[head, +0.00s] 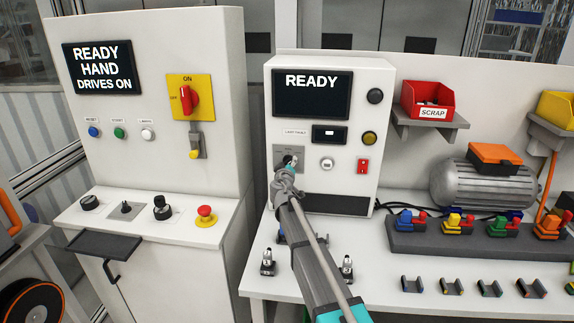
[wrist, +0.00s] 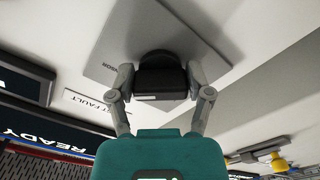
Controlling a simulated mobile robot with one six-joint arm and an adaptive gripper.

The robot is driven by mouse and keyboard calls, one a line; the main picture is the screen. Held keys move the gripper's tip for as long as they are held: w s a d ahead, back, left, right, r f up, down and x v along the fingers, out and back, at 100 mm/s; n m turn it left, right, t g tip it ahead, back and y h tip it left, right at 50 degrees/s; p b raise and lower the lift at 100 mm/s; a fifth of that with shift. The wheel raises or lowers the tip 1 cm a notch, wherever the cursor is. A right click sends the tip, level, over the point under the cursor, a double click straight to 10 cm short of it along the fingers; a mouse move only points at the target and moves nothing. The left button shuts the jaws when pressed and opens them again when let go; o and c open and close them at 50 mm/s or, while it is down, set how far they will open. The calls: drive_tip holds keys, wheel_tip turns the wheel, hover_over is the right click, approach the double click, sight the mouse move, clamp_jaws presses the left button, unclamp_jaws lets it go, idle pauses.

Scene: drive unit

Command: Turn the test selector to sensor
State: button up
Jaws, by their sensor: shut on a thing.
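The test selector is a black knob (wrist: 160,72) on a grey plate (wrist: 128,30), seen close in the wrist view. The plate's visible lettering ends in "SOR", left of the knob; the rest is unclear. My gripper (wrist: 162,84) has one finger on each side of the knob and is shut on it. A short light mark shows on the knob's near face; I cannot tell which position it points to. In the head view my gripper (head: 290,166) is at the selector plate (head: 279,152) on the test cabinet (head: 330,180) and hides most of the knob.
The cabinet screen (head: 312,94) reads READY. A white button (head: 327,163) and a red switch (head: 363,166) sit right of my gripper. A red scrap bin (head: 427,99), a motor (head: 485,187) and several coloured connectors stand right. A control console (head: 160,120) stands left.

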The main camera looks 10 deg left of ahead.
drive_tip(key=o, duration=1.1)
drive_tip(key=shift+o, duration=0.2)
drive_tip(key=s, duration=1.2)
drive_tip(key=shift+a, duration=0.15)
drive_tip(key=shift+f, duration=0.1)
